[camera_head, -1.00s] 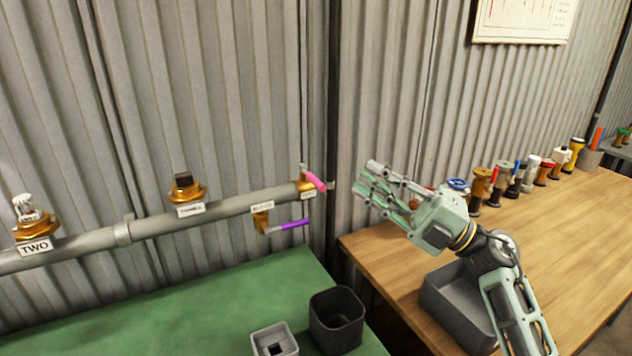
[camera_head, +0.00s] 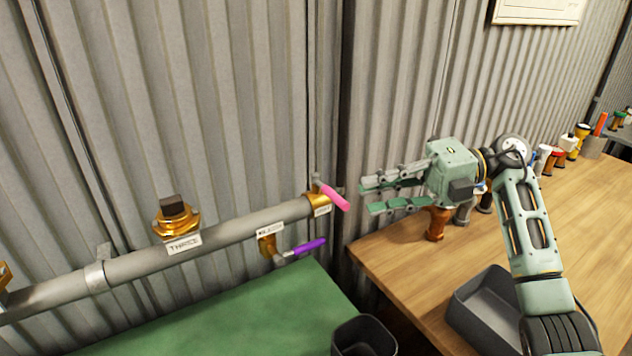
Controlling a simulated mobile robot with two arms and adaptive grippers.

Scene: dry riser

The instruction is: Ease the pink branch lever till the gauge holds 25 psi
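The pink lever (camera_head: 335,198) sits on a brass valve at the right end of the grey pipe (camera_head: 245,222). It slants down to the right. My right gripper (camera_head: 366,196) is just right of the pink lever in the picture, fingers pointing left. Its fingers are spread apart with nothing between them, and a small gap shows between them and the lever. A purple lever (camera_head: 308,247) hangs on a second brass valve below the pipe. No gauge can be made out in this view. My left gripper is not in view.
A wooden table (camera_head: 400,258) at right holds a grey tray (camera_head: 490,310) and several fittings. Corrugated wall stands behind.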

